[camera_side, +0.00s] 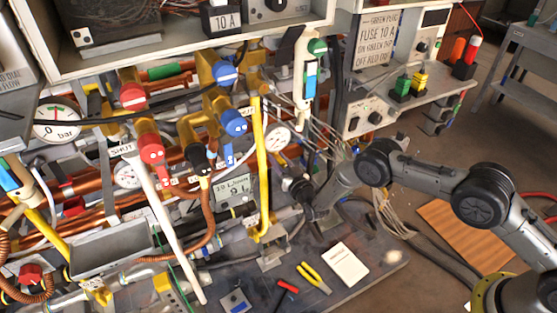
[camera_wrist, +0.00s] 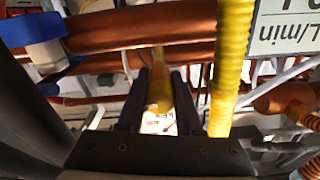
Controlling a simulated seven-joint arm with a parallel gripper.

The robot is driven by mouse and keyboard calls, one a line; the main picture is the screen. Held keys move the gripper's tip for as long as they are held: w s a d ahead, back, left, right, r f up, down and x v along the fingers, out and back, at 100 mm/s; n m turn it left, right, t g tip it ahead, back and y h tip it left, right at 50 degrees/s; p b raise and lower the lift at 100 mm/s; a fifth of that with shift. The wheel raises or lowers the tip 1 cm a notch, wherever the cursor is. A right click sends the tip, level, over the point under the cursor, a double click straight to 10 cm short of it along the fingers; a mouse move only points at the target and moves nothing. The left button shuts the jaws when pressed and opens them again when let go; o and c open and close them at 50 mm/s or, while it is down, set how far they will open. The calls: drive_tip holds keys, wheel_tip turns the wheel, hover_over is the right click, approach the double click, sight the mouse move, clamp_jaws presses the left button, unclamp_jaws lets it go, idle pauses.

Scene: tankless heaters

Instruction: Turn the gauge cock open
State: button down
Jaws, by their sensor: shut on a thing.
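My gripper (camera_wrist: 158,78) is shut on a narrow brass-yellow piece, which I take to be the gauge cock (camera_wrist: 160,93). The piece stands between the two dark fingers in the wrist view, in front of a copper pipe, and is partly blurred. In the side view my gripper (camera_side: 288,177) reaches in from the right, just below a round white gauge (camera_side: 277,138) and right of the yellow hose (camera_side: 263,185). The cock is too small and covered to make out there, and its angle cannot be told.
The yellow hose (camera_wrist: 231,65) runs close to the right of the fingers, beside an L/min display (camera_wrist: 287,28). Copper pipes (camera_wrist: 120,30) cross behind. In the side view, pliers (camera_side: 313,277) and a white card (camera_side: 347,265) lie on the dark bench below.

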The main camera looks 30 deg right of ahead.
drive_tip(key=shift+n, duration=8.3)
drive_tip(key=c, duration=0.6)
unclamp_jaws()
